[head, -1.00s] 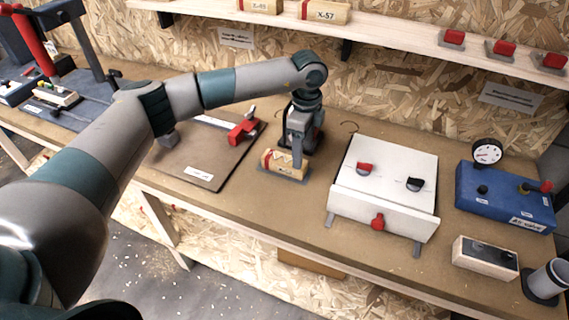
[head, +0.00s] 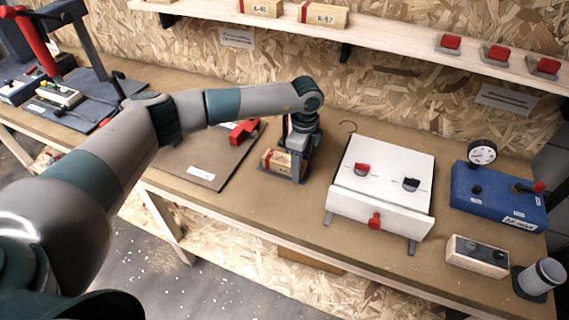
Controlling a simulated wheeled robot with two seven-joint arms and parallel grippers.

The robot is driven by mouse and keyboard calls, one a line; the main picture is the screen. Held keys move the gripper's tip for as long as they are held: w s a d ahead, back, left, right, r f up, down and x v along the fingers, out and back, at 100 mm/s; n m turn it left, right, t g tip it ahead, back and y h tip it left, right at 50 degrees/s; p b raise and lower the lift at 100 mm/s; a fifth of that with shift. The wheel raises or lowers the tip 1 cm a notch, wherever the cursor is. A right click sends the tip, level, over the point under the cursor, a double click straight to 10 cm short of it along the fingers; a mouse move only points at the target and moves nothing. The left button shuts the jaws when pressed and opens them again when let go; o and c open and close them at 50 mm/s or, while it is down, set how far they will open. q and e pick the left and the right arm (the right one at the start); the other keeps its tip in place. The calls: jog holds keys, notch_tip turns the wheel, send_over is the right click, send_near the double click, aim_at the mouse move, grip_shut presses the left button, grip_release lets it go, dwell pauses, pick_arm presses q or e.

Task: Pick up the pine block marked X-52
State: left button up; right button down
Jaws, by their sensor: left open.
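The left gripper (head: 298,152) is open, low over the bench at the right end of a pine block (head: 276,160) with a red band. That block sits on a small grey holder; the gripper covers its right part, and its marking is too small to read. I cannot tell whether the fingers touch it or stand around it. Another pine block (head: 324,16) with a red band lies on the upper shelf, and its marking looks like X-52. A similar block (head: 261,7) lies to its left, its marking hard to read. The right gripper is out of view.
A white box (head: 384,180) with switches and a red knob stands right of the gripper. A blue gauge unit (head: 497,197) is further right. A brown board (head: 212,158) with a red clamp (head: 243,132) lies left. The shelf (head: 390,35) overhangs the bench's back, carrying several red-topped parts.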

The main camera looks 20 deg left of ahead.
pick_arm(q)
jog(key=c, duration=1.2)
jog(key=shift+r, duration=0.1)
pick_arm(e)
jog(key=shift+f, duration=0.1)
